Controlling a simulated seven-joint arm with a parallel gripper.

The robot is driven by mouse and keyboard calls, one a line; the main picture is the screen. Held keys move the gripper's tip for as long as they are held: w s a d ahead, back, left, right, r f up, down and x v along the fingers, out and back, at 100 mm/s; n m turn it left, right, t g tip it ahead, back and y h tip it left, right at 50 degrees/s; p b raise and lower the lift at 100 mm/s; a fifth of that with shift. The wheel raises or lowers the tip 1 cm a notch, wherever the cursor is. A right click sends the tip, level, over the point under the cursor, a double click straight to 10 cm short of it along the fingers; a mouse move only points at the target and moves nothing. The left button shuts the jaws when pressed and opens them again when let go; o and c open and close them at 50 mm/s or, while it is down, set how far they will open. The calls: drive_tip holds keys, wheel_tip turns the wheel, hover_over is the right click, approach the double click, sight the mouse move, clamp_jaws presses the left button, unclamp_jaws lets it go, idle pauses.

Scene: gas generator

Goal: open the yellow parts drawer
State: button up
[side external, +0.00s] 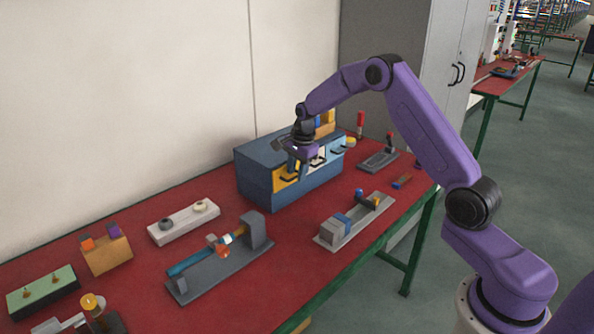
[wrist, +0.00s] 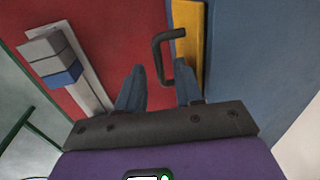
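The yellow drawer (side external: 284,181) is at the left of the blue cabinet's front, and it looks closed. In the wrist view, the yellow drawer front (wrist: 190,42) has a black U-shaped handle (wrist: 159,55). My gripper (side external: 299,164) is at the cabinet front, close to the yellow drawer. In the wrist view my gripper (wrist: 160,78) is open, with the handle showing between its two fingertips. I cannot tell whether a finger touches the handle. In the side view my gripper partly hides the drawer front and its handle.
The blue cabinet (side external: 257,178) also has a white drawer (side external: 318,160) and a blue drawer to the right. A grey fixture with a blue block (side external: 342,222) stands in front on the red table (side external: 290,235). Table between them is clear. Other fixtures stand to the left.

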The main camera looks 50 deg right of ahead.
drive_tip(key=shift+f, duration=0.1)
clamp_jaws()
idle(1.4)
